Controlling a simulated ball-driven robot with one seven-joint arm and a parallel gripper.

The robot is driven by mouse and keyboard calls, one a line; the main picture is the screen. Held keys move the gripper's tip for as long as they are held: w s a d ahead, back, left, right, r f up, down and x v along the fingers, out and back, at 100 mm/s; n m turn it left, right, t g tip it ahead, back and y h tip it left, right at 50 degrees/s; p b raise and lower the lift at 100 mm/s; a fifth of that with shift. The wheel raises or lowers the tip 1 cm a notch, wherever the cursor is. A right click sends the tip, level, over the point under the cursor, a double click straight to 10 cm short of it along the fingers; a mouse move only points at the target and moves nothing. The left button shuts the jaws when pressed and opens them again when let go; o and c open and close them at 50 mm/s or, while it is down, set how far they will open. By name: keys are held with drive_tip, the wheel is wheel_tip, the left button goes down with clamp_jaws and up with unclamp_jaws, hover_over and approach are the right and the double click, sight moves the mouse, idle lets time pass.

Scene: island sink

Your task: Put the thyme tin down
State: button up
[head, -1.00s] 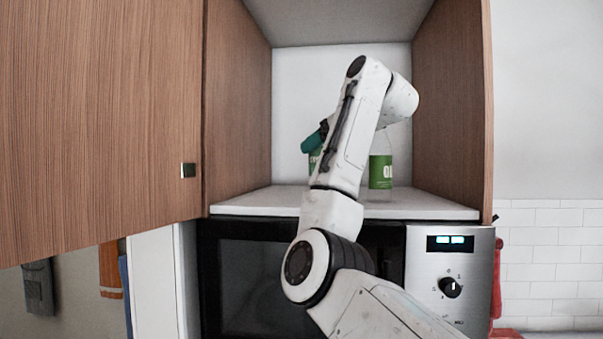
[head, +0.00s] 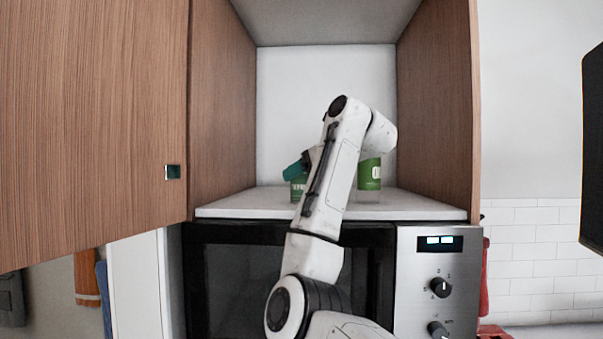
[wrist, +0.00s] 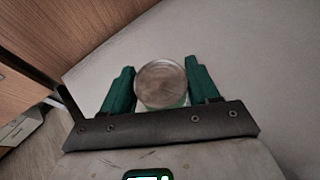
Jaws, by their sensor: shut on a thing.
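The thyme tin (head: 298,190) shows in the head view as a green-labelled container at the left of the shelf, partly hidden by my arm. In the wrist view I see the tin's round metallic top (wrist: 161,84) between the two green fingers. My gripper (wrist: 161,82) is shut on the tin; it also shows in the head view (head: 296,171), at the tin's upper part. The tin looks upright and close to or on the shelf (head: 230,207); I cannot tell if its base touches.
A green-labelled bottle (head: 369,174) stands on the shelf right of the tin, partly behind my arm. Cabinet walls close in both sides, and the left door (head: 90,120) is open. A microwave (head: 435,285) sits below. The wrist view shows bare shelf around the tin.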

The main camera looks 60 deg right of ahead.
drive_tip(key=o, duration=1.1)
drive_tip(key=shift+r, duration=0.1)
drive_tip(key=v, duration=0.4)
drive_tip(key=shift+r, duration=0.35)
drive_tip(key=shift+s+a+f, duration=0.15)
drive_tip(key=shift+s+a, duration=0.1)
drive_tip(key=shift+s, duration=0.05)
drive_tip(key=shift+v, duration=3.6)
drive_tip(key=shift+s+d+f, duration=0.1)
drive_tip(key=shift+d, duration=0.05)
